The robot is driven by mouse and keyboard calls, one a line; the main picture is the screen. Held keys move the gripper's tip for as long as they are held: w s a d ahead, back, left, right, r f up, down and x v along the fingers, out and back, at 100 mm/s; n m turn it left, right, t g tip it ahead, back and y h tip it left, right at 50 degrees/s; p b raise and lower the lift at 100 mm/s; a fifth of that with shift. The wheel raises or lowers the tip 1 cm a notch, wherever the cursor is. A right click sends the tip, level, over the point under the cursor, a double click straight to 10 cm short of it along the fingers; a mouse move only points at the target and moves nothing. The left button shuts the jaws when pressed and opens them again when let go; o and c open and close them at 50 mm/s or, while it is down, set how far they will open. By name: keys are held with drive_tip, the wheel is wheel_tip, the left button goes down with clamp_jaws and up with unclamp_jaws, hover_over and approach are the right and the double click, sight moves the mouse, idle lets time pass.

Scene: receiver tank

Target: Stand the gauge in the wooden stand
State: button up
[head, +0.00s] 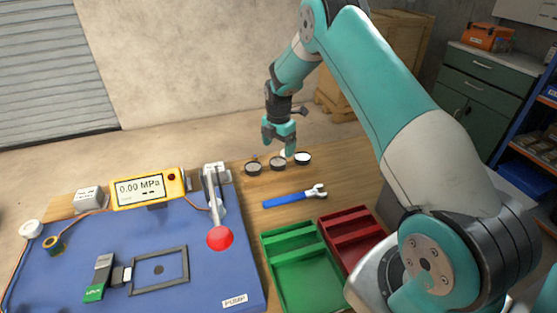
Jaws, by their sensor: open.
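My gripper (279,140) is open, pointing down above the far part of the wooden table, with nothing visible between its fingers. Just below and in front of it is a row of small round, dark-rimmed pieces: a left one (253,168), a middle one (278,163) and a right one (303,158) with a whiter face. They look like gauges or round holders, but are too small to tell. A pale bit shows behind them, partly hidden by the fingers. I cannot clearly make out a wooden stand apart from the wooden tabletop (240,185).
A blue-handled wrench (294,197) lies nearer. A green tray (300,270) and a red tray (352,235) stand in front. The blue mat (215,280) holds a yellow 0.00 MPa display (148,189), a red-knobbed lever (219,238) and a dark frame (158,270).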

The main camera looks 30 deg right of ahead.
sight(278, 161)
drive_tip(key=s+a+r+m+y, duration=0.1)
drive_tip(key=s+a+r+m, duration=0.2)
drive_tip(key=s+a+r, duration=0.45)
drive_tip(key=s+a+r+m+y, duration=0.1)
drive_tip(key=s+a+r+m, duration=0.25)
drive_tip(key=a+r, duration=0.65)
drive_tip(key=s+a+r+m, duration=0.2)
drive_tip(key=s+a, duration=0.1)
drive_tip(key=s, duration=0.5)
drive_tip(key=s+a+r+m+y, duration=0.1)
drive_tip(key=s+a+m, duration=0.2)
drive_tip(key=s, duration=0.5)
drive_tip(key=s+a+r+m+y, duration=0.1)
drive_tip(key=s+a+r+m, duration=0.1)
drive_tip(key=s, duration=0.7)
drive_tip(key=shift+a+r+b, duration=0.3)
drive_tip(key=shift+a+b, duration=0.15)
drive_tip(key=shift+a, duration=0.05)
